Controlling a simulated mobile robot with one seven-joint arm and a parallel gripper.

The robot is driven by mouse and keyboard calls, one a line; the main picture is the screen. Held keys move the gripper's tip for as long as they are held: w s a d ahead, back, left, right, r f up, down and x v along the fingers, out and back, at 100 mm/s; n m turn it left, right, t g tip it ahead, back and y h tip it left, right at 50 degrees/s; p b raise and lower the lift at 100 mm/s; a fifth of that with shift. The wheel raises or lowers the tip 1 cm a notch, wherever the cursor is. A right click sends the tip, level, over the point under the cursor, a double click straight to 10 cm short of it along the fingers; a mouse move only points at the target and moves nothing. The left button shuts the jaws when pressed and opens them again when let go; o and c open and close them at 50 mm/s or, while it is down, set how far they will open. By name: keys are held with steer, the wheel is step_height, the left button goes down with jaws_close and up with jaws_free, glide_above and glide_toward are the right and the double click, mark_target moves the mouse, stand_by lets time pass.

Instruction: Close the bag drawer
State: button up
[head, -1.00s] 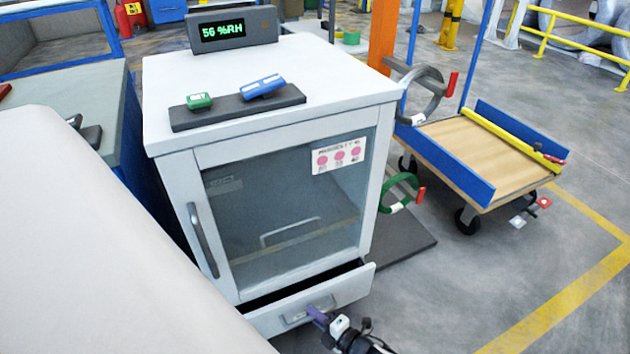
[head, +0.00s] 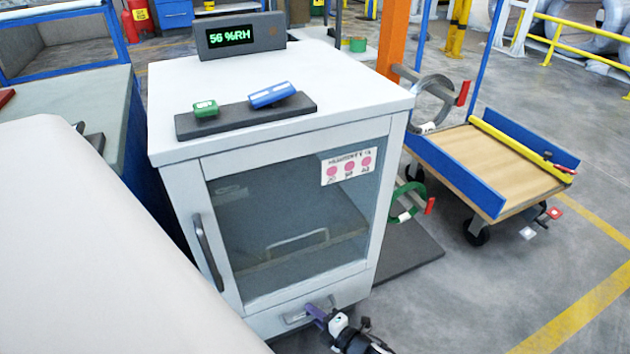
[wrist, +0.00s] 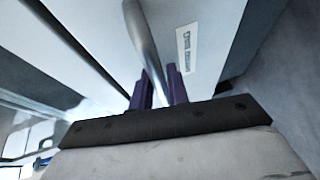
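The bag drawer (head: 288,318) is the low white drawer under the glass door of the white cabinet (head: 168,150). In the head view its front sits about flush with the cabinet, with no open gap showing above it. A thin dark seam runs beside its front in the wrist view. My gripper (head: 314,314) is at the drawer's handle. In the wrist view, the metal handle bar (wrist: 143,40) runs between the purple fingers of my gripper (wrist: 160,86), which appear closed on it. The far end of the bar is hidden by the gripper.
A flat cart (head: 490,165) with blue sides stands at the right. A dark base plate (head: 410,255) lies on the floor beside the cabinet. The cabinet top holds a humidity display (head: 240,36) and a dark tray (head: 225,123) with green and blue items.

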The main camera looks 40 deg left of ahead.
steer(key=o, duration=0.3)
steer(key=shift+a, duration=0.1)
steer(key=shift+r, duration=0.1)
steer(key=shift+d+r, duration=0.1)
steer(key=shift+d, duration=0.1)
steer(key=d+r+p, duration=0.1)
steer(key=d+p, duration=0.1)
steer(key=d, duration=1.1)
steer(key=shift+d+r, duration=0.25)
steer(key=shift+r, duration=0.15)
